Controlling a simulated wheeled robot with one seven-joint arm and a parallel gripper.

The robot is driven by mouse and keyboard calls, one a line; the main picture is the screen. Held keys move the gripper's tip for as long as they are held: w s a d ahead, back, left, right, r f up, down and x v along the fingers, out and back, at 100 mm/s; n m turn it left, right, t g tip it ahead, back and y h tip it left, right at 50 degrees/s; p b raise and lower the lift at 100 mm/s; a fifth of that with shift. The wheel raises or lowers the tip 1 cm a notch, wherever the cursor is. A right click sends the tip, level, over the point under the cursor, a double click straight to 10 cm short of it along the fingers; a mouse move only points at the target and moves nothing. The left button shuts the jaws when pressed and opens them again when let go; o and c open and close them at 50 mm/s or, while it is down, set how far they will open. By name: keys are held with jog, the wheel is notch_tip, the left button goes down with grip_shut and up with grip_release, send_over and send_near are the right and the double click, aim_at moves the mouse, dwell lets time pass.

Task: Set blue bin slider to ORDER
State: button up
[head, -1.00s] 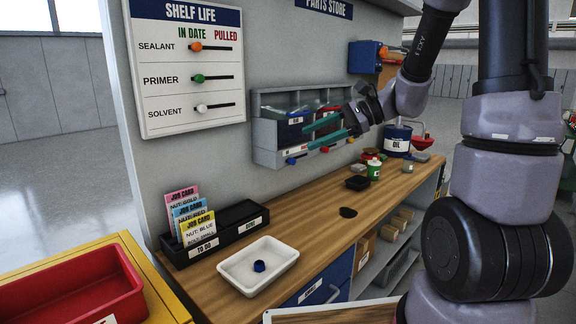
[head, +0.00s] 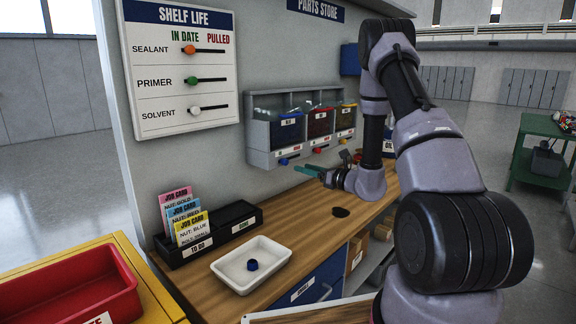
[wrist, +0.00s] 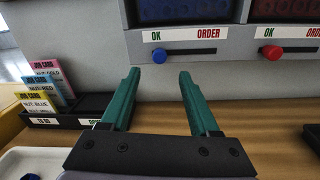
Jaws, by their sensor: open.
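The blue bin (head: 287,131) is the leftmost in the grey wall rack. Its slider is on the label strip below it; the blue knob (head: 284,161) is at the left, OK end. In the wrist view the blue knob (wrist: 160,56) sits under OK, and the bare track runs right beneath ORDER. My gripper (head: 309,170) is below the rack, above the bench. In the wrist view its teal fingers (wrist: 159,74) are apart and empty, with the knob ahead between the tips; I see no contact.
The red bin's slider knob (wrist: 270,52) is close to the right. A job card holder (head: 210,228) and white tray (head: 252,266) with a blue nut stand on the wooden bench (head: 316,226). The bench below my gripper is mostly clear.

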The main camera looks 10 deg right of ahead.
aim_at(287, 163)
jog(key=x, duration=0.7)
jog(key=shift+w+a, duration=0.25)
jog(key=shift+w, duration=0.1)
jog(key=shift+c, duration=0.4)
grip_shut()
dwell(0.6)
